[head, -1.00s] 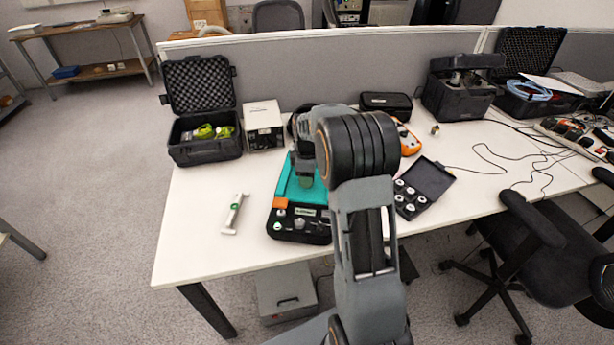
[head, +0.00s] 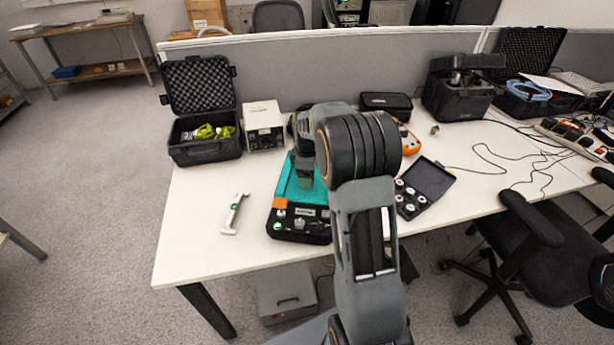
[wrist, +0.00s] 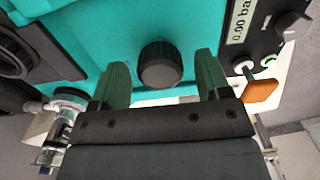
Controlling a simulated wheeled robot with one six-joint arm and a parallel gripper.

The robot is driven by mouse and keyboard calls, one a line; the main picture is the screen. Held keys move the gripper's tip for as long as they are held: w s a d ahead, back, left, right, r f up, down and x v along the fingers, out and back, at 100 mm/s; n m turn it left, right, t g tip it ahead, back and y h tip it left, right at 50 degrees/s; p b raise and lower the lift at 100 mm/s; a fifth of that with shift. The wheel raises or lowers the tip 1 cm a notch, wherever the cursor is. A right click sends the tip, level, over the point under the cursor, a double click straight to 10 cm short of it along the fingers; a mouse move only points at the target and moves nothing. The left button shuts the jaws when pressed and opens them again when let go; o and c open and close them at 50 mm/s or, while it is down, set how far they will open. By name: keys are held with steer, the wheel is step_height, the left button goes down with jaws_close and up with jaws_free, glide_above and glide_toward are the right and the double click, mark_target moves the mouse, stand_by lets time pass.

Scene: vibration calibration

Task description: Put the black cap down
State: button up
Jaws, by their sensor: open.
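The black cap (wrist: 160,65) is a round ribbed knob-like piece on the teal top of the device (wrist: 110,22). It shows between the two green fingers of my open gripper (wrist: 163,72), with a gap on each side. In the head view my gripper (head: 305,181) points down over the teal part of the device (head: 289,190); my arm hides part of the device, and I cannot make out the cap there. The wrist view does not clearly show how high my fingers are above the teal surface.
A white and green bar (head: 235,214) lies left of the device. An open black case of white pieces (head: 424,188) is to the right. A white instrument (head: 263,126) and an open padded case (head: 205,150) stand behind. The table's front left is clear.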

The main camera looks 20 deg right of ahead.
step_height(320, 180, up, 11)
steer(key=p, duration=0.1)
steer(key=s+a+f+m+t, duration=0.1)
steer(key=s+a+m, duration=0.4)
steer(key=s, duration=0.6)
steer(key=s+a+f+m+t, duration=0.1)
steer(key=s+a+m+t, duration=0.1)
steer(key=s+a+m, duration=0.4)
steer(key=s, duration=0.5)
steer(key=shift+s+r, duration=0.1)
steer(key=shift+r, duration=0.05)
